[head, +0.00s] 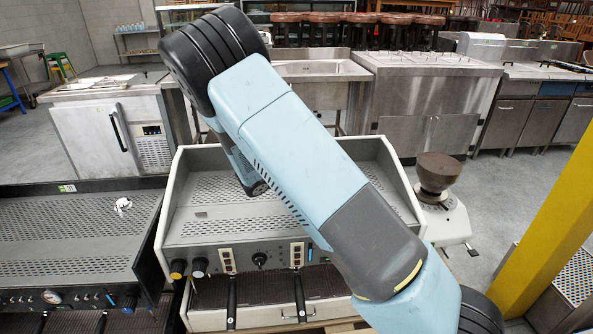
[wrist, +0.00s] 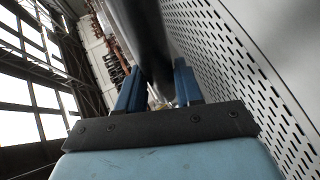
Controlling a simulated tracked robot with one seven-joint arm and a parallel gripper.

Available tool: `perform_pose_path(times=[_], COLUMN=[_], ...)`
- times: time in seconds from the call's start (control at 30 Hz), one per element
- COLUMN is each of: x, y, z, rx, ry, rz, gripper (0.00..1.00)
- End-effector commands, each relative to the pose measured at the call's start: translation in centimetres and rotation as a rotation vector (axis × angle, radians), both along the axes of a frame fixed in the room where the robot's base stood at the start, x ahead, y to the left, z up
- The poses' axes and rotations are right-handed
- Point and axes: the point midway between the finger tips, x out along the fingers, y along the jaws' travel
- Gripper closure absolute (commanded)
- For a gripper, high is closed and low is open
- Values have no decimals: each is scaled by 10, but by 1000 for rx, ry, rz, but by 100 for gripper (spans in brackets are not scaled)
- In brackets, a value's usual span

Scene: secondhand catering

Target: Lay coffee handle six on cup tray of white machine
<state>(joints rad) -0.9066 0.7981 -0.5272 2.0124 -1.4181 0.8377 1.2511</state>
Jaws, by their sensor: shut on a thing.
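The white machine (head: 207,320) stands in the middle of the head view, with a perforated steel cup tray (head: 215,188) on top. My arm crosses in front of it and hides part of the tray. In the wrist view my gripper (wrist: 158,72) has its blue fingers shut on a dark, blurred, rod-like thing (wrist: 150,35), likely the coffee handle; no number shows on it. The perforated metal (wrist: 235,70) runs along the right side of that view, beside the held thing. I cannot tell whether they touch. My gripper is hidden in the head view.
Two black handles (head: 232,302) (head: 299,297) hang at the machine's front. A black machine (head: 75,235) adjoins on the left, with a small white crumpled thing (head: 123,204) on top. A grinder (head: 438,175) stands to the right, near a yellow post (head: 555,215). Steel counters stand behind.

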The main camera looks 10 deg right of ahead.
Motion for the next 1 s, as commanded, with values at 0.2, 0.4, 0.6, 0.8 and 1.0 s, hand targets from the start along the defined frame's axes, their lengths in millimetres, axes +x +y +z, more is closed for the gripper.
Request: perform_pose_path(times=[0.2,0.4,0.6,0.8,1.0], x=[0,0,0,0,0], y=[-2,-2,-2,-1,-1], z=[-13,-26,-38,-49,-60], rx=[-1,-1,0,-1,0], ry=[-1,-1,-1,0,-1], rz=[-2,-2,-2,-1,0], gripper=[100,100,100,100,100])
